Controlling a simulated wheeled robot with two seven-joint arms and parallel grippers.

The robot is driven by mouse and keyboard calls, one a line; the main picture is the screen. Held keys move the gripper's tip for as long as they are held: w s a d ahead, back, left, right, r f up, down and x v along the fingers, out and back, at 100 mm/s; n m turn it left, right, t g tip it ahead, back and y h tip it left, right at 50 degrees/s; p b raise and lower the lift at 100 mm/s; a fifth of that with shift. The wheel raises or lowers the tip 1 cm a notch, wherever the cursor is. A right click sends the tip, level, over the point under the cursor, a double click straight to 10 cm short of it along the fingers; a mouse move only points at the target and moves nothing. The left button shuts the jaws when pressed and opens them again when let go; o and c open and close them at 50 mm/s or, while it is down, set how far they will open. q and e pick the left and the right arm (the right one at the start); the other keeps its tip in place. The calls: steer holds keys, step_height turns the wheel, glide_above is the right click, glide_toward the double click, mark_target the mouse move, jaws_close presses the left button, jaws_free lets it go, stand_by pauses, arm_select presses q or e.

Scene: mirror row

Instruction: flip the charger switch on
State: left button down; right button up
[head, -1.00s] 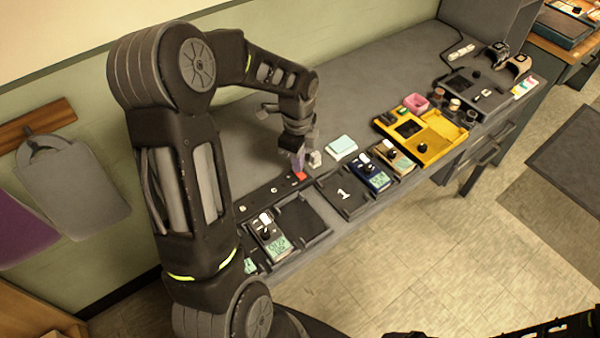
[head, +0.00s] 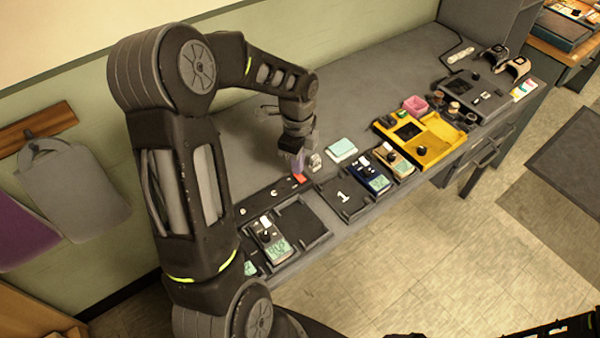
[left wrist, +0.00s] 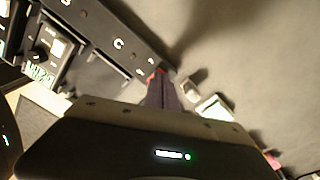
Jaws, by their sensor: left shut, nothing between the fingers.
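The charger is a long dark strip (head: 262,196) along the bench, with pale letters on it. It also shows at the upper left in the left wrist view (left wrist: 105,35). A red switch (head: 299,178) sits at its far end. In the left wrist view the red (left wrist: 154,75) shows just beyond my fingertips and is partly hidden by them. My left gripper (head: 298,163) is shut and empty, pointing down at the switch. Its purplish fingers show in the left wrist view (left wrist: 162,92). I cannot tell whether they touch the switch. My right gripper is not in view.
A small pale block (head: 315,161) stands close right of my left gripper, with a light-green pad (head: 342,149) beyond. Handheld devices (head: 272,241) and a tray marked 1 (head: 336,206) lie along the front edge. A yellow case (head: 440,152) is further right. Bench behind is clear.

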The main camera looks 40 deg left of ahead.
arm_select(q)
steer(key=shift+r+p, duration=1.9)
steer(key=shift+r, duration=0.9)
